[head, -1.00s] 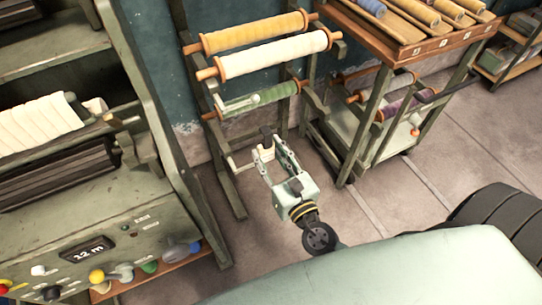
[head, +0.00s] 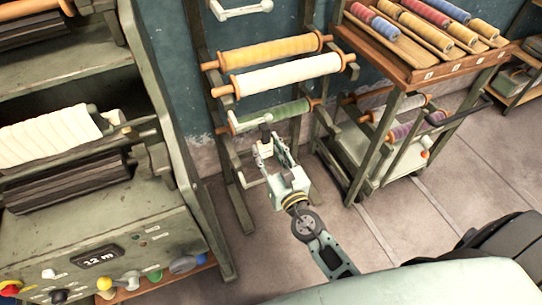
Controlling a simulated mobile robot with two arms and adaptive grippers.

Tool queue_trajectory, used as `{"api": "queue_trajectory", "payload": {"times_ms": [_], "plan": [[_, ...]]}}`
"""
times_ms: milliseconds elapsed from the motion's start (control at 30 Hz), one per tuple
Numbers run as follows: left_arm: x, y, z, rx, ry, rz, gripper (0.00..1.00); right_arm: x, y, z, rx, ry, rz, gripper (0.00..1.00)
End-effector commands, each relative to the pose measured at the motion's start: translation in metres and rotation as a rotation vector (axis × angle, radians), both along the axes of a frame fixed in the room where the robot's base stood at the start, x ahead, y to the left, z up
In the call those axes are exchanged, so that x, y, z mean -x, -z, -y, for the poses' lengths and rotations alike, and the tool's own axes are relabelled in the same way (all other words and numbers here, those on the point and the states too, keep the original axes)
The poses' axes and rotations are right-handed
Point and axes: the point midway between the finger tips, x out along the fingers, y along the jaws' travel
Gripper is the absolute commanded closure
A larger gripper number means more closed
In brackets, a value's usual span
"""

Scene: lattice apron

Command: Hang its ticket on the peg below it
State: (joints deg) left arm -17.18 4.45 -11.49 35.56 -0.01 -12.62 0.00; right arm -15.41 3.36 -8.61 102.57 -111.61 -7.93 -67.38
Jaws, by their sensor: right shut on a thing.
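My right gripper (head: 271,147) is in front of the lower part of the wall rack, just below the green roll (head: 288,110). It is shut on a small pale piece with a dark part, apparently the ticket; the fingers hide much of it. A white rod with a knob (head: 264,118), apparently a peg, stands in front of the green roll, just above the fingertips. I cannot tell whether the held piece touches it. A cream roll (head: 290,74) and a yellow roll (head: 268,50) hang above. My left gripper is not in view.
A green machine (head: 90,215) with a cream cloth roll (head: 50,138) and coloured knobs stands at left. A wooden-topped trolley (head: 420,72) with several small rolls stands at right. The floor (head: 430,190) between trolley and my base is clear.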

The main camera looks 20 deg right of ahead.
Motion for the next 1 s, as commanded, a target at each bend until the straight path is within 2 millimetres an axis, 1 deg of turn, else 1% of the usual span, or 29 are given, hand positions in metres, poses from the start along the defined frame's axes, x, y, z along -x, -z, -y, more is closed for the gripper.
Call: {"api": "queue_trajectory", "payload": {"times_ms": [100, 667, 733, 1000], "plan": [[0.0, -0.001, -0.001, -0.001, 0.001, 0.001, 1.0, -0.01, -0.001, 0.0, -0.002, 0.001, 0.002, 0.89], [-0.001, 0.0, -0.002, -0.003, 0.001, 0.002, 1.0, -0.054, -0.001, -0.002, -0.003, 0.001, 0.002, 0.89], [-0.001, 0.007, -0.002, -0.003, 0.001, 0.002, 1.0, -0.053, 0.007, -0.002, -0.001, 0.0, 0.0, 0.89], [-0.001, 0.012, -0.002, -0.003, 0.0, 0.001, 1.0, -0.053, 0.013, -0.002, -0.001, 0.0, 0.0, 0.89]]}}
